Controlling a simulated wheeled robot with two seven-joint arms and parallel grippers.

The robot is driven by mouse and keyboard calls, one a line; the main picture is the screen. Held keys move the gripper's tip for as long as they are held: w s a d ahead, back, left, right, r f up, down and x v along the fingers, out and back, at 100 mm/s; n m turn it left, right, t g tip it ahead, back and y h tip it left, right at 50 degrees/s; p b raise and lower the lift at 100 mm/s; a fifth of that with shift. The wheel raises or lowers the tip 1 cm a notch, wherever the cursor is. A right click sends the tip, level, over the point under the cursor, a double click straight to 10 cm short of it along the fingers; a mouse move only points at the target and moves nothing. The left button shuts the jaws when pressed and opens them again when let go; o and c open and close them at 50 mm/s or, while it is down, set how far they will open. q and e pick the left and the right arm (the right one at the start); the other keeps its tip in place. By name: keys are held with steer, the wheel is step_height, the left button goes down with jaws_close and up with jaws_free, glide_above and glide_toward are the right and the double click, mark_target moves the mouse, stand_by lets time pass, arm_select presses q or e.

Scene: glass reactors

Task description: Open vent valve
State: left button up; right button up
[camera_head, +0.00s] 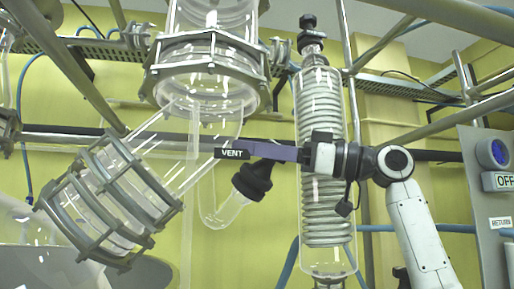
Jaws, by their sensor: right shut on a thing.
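The vent valve shows in the middle of the head view, with a black label reading VENT (232,153). A purple handle (276,151) runs right from the label, nearly level. A black valve fitting (252,180) sits just below the handle, on a short glass side tube (221,207). My right gripper (311,153) comes in from the right and is shut on the right end of the purple handle. Its fingers hide that end. My left gripper is not in view.
A glass column with a coiled tube (327,90) stands behind my right gripper. A flanged glass vessel (208,72) is above left, and a tilted flanged one (110,200) is at left. Metal bars cross above. A grey panel (490,200) with an OFF sign stands at right.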

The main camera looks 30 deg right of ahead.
steer(key=shift+s+a+f+n+g+y, duration=0.1)
steer(key=shift+n+g+y, duration=0.1)
steer(key=shift+n+g, duration=0.25)
steer(key=shift+a+n+g+y, duration=0.1)
steer(key=shift+n+g+y, duration=0.1)
steer(key=shift+n+g, duration=0.2)
steer(key=shift+n+g, duration=0.35)
steer(key=o, duration=1.1)
steer(key=shift+c, duration=0.2)
steer(key=shift+s, duration=0.1)
steer(key=b+v, duration=0.1)
steer(key=v, duration=0.6)
steer(key=shift+d+f+b, duration=0.15)
steer(key=shift+d+b, duration=0.1)
steer(key=shift+b, duration=0.1)
steer(key=shift+s, duration=0.1)
